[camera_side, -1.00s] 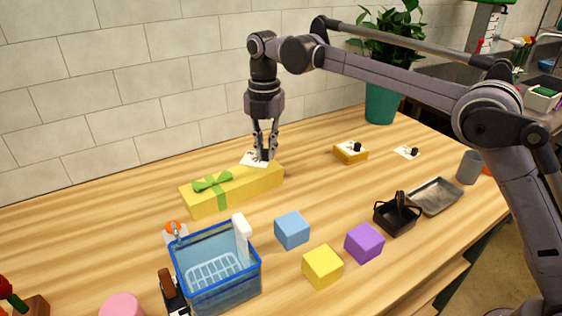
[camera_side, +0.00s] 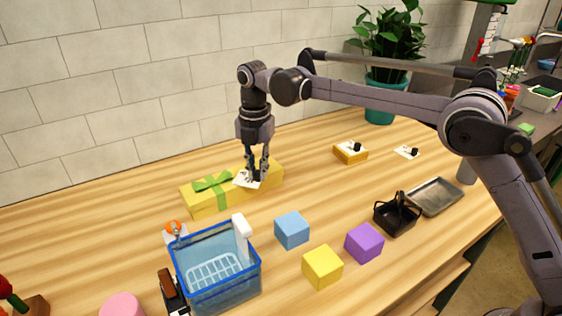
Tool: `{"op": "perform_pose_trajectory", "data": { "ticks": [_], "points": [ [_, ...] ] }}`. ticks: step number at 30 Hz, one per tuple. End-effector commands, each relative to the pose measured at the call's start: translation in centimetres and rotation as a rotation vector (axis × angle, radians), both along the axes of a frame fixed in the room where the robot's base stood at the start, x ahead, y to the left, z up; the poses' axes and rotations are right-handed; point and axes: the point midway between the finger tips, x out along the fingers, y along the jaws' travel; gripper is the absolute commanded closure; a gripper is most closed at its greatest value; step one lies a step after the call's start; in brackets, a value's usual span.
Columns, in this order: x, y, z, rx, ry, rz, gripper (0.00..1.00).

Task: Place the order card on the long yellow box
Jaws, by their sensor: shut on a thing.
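The long yellow box (camera_side: 204,206) lies on the wooden table near the wall, with a green ribbon and bow (camera_side: 213,184) toward its left end. My gripper (camera_side: 257,174) points down in front of the box's right half. It is shut on the order card (camera_side: 243,180), a white card with dark marks. The card overlaps the box in the picture, just right of the bow. I cannot tell whether the card touches the box or hangs above it.
A blue basket (camera_side: 213,267) stands in front of the box. Blue (camera_side: 292,230), yellow (camera_side: 322,266) and purple (camera_side: 364,242) cubes lie to the right. A small yellow box with a card (camera_side: 350,152), another card (camera_side: 406,152), a black caddy (camera_side: 396,216) and a metal tray (camera_side: 436,196) are further right.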

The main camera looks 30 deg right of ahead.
Motion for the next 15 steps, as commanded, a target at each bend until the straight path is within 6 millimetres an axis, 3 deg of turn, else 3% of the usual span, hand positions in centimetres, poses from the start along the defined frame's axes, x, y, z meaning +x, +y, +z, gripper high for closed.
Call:
{"op": "perform_pose_trajectory", "data": {
  "ticks": [1,2,4,15],
  "points": [
    [0.01,-0.01,-0.16,0.000,0.000,0.000,1.00],
    [0.01,-0.01,-0.18,0.000,0.000,0.000,0.83],
    [0.01,-0.01,-0.16,0.000,0.000,0.000,0.63],
    [-0.01,-0.01,0.11,0.000,0.000,0.000,0.63]
  ]
}}
